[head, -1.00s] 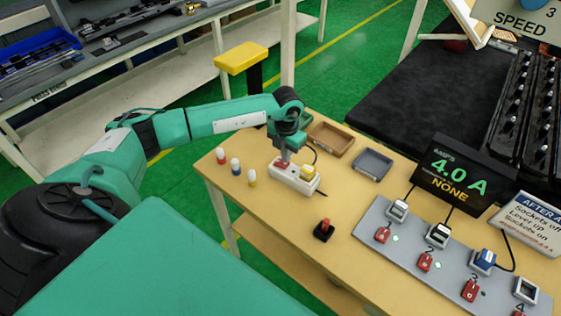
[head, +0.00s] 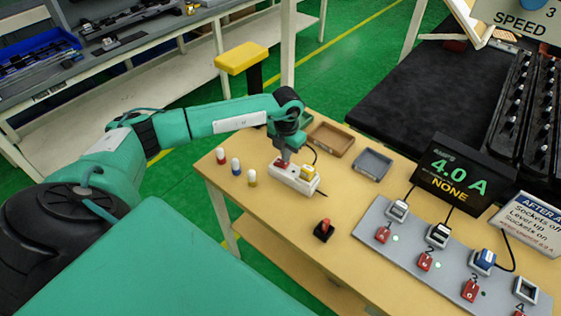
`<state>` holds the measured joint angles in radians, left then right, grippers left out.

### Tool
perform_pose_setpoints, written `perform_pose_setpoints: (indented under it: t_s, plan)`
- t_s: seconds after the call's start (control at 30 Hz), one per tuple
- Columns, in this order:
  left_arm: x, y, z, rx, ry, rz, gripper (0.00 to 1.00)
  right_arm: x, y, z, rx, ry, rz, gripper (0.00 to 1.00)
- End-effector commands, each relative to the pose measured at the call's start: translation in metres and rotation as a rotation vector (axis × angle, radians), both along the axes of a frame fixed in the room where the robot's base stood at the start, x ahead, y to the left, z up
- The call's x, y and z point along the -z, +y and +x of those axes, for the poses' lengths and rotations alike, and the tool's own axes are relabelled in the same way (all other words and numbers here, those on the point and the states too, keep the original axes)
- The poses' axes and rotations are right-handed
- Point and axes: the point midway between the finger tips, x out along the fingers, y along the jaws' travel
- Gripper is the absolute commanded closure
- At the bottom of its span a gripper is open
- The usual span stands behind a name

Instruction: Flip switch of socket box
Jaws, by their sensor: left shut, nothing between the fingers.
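The white socket box (head: 303,186) stands on the wooden table, with a yellow plug or block (head: 308,173) on its right part. My left gripper (head: 284,163) points down over the left end of the box, shut and empty. Its fingertips are at or just above a red part on the box's top, likely the switch; I cannot tell whether they touch it. The gripper hides part of the switch, so its position is unclear. My right gripper is not in view.
A brown tray (head: 331,138) and a grey tray (head: 372,163) lie behind. A red-lever block (head: 324,230) stands in front. A grey panel (head: 410,243) with sockets and red switches is at right, beside a display (head: 456,174) reading 4.0 A, NONE.

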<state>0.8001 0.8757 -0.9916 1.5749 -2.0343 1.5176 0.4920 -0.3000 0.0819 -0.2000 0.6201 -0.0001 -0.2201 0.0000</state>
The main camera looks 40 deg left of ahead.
Motion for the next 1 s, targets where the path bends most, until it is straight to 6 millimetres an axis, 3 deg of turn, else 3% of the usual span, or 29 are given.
perform_pose_setpoints:
  t_s: [1.0]
  plan:
    - [0.015, 0.0, 0.0, 0.0, 0.0, 0.0, 1.0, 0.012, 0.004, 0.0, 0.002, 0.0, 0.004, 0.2]
